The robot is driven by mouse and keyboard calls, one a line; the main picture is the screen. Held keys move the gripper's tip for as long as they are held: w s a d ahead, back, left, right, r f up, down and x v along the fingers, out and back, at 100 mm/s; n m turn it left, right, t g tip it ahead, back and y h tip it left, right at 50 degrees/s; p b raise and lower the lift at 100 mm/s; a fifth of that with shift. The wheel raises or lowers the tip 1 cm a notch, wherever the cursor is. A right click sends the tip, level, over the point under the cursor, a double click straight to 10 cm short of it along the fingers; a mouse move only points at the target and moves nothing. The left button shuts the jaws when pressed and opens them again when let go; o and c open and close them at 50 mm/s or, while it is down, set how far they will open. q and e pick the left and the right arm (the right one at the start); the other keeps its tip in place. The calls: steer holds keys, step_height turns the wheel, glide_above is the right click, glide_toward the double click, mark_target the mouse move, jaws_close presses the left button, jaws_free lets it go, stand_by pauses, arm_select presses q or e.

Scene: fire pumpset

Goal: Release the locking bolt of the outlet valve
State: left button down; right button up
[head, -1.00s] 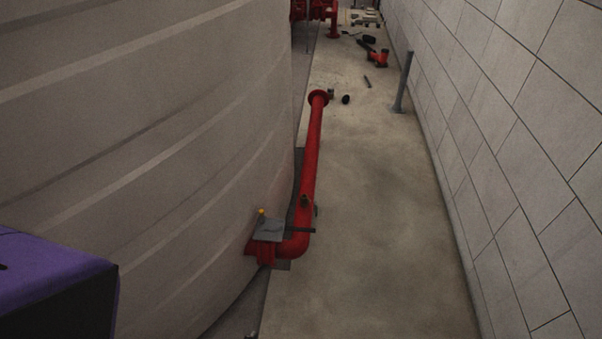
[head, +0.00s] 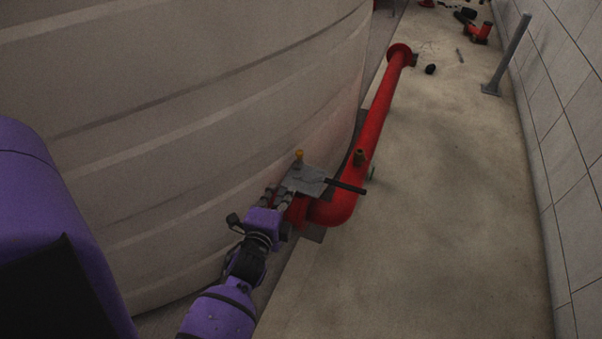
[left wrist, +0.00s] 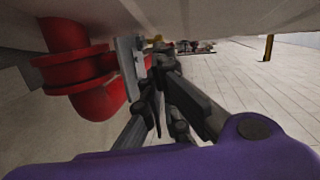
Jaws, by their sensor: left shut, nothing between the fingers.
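The outlet valve joins the white tank to the red pipe (head: 375,115). A grey plate (head: 308,180) lies on top of it, with a yellow-topped bolt (head: 299,157) at its far left corner and a dark lever (head: 346,186) reaching right. My left gripper (head: 277,198) is shut and empty, just left of and near the plate's left edge; I cannot tell if it touches. In the left wrist view the shut fingers (left wrist: 158,68) point along the plate (left wrist: 128,68), with the yellow knob (left wrist: 155,40) beyond the tips. My right gripper is not in view.
The big ribbed tank (head: 180,110) fills the left side, close beside my left arm. A tiled wall (head: 575,150) and a grey post (head: 508,55) stand on the right. Small loose parts lie far down the floor. The concrete floor (head: 440,240) between is clear.

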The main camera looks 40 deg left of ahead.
arm_select(q)
steer(key=shift+w+a+f+m+b, duration=0.1)
steer(key=shift+w+m+b, duration=0.1)
steer(key=shift+w, duration=0.25)
steer(key=shift+w+a+f+m+b, duration=0.1)
steer(key=shift+w+b, duration=0.05)
steer(key=shift+w, duration=0.25)
steer(key=b, duration=0.4)
glide_toward(299, 153)
steer(key=x, duration=0.6)
steer(key=shift+f, duration=0.2)
steer(key=shift+w, duration=0.15)
steer(key=shift+r, duration=0.1)
